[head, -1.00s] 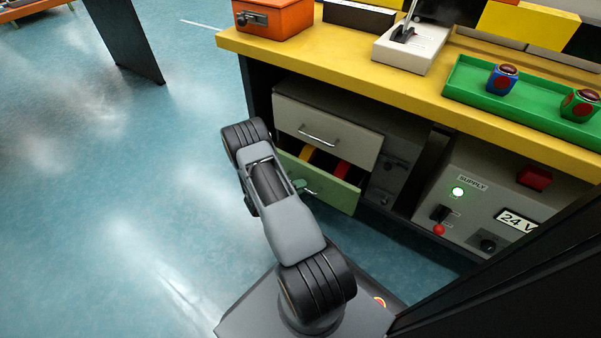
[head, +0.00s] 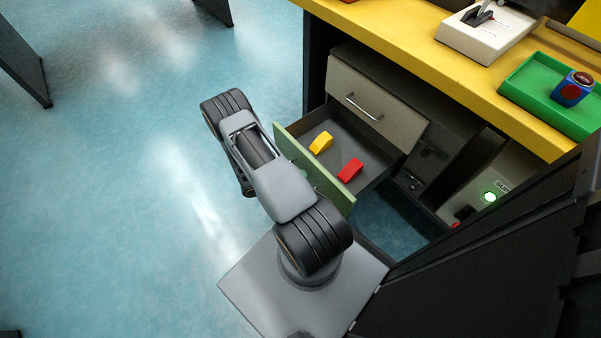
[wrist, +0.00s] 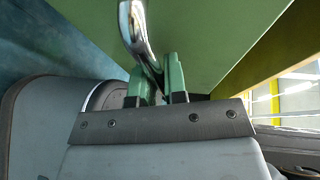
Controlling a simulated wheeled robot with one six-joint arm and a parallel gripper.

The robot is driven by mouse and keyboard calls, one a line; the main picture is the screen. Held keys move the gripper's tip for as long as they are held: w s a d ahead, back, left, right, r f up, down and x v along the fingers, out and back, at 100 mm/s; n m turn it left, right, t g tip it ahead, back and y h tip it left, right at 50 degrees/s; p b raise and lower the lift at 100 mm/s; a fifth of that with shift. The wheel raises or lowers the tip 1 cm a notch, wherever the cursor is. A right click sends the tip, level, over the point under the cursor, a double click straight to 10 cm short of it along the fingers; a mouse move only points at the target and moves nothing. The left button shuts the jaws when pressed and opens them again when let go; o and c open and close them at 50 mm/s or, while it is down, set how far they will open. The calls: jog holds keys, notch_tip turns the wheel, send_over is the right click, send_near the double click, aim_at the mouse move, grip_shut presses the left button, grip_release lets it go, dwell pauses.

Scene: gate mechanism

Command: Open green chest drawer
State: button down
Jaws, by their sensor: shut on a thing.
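The green drawer (head: 338,192) is the lower drawer of the chest and stands pulled well out in the head view. A yellow block (head: 321,143) and a red block (head: 350,170) lie inside it. In the wrist view the green drawer front (wrist: 215,35) fills the top, with its metal handle (wrist: 135,30) in front of it. My gripper (wrist: 160,75) has its green fingers shut on the handle. In the head view my arm hides the gripper and most of the handle.
The grey upper drawer (head: 375,105) is shut above the open one. The yellow workbench (head: 420,55) overhangs the chest. A green tray (head: 520,85) with a blue button box (head: 573,88) and a white lever box (head: 487,30) stand on it.

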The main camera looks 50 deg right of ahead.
jog(key=shift+a, duration=0.1)
jog(key=c, duration=1.2)
grip_release()
jog(key=p+v, duration=0.2)
jog(key=v, duration=1.1)
jog(key=shift+w+a+r+p, duration=0.1)
jog(key=shift+w+a+p, duration=0.2)
jog(key=shift+r, duration=0.1)
